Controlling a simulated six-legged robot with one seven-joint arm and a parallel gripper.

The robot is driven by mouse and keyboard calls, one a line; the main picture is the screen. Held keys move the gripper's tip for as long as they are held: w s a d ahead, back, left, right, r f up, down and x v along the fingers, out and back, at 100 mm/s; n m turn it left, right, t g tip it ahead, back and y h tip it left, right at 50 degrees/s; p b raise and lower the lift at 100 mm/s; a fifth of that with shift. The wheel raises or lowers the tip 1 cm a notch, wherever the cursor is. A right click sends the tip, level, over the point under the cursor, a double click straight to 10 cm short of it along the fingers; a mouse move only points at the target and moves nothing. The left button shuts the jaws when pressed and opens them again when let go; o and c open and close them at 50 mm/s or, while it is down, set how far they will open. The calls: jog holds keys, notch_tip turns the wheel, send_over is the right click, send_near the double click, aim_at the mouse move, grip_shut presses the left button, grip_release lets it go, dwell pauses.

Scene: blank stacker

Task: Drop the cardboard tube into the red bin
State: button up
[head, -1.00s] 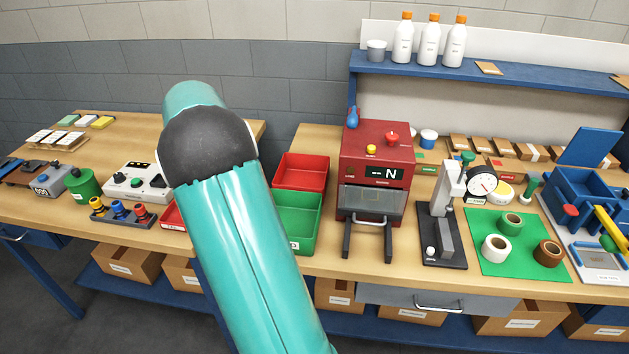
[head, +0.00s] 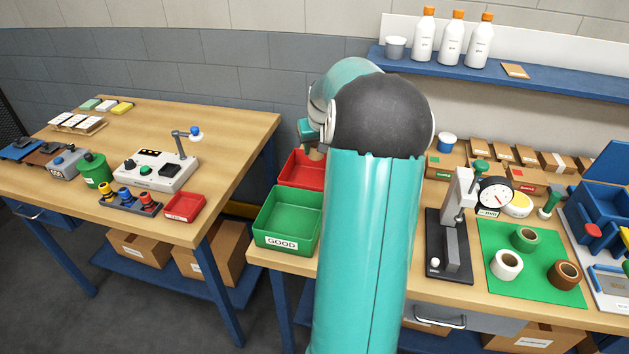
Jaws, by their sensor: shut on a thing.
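The red bin (head: 296,171) stands at the back left of the right-hand bench, behind the green bin; my arm hides its right part. My gripper (head: 308,134) shows only in part, left of my arm's dark joint and above the red bin's back. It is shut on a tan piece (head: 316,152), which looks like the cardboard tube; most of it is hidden. The fingertips are not clearly visible. The piece appears over or just behind the bin's far rim; I cannot tell which.
The green bin (head: 286,222), labelled GOOD, is empty in front of the red bin. A small red tray (head: 185,207) lies on the left table (head: 215,130). A gap separates the two tables. A grey press (head: 452,225) stands right of my arm.

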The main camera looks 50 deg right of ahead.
jog(key=shift+f, duration=2.3)
jog(key=o, duration=1)
jog(key=shift+o, duration=0.2)
jog(key=v, duration=1.3)
jog(key=shift+a+r, duration=0.15)
jog(key=shift+r, duration=0.25)
jog(key=shift+s, duration=0.1)
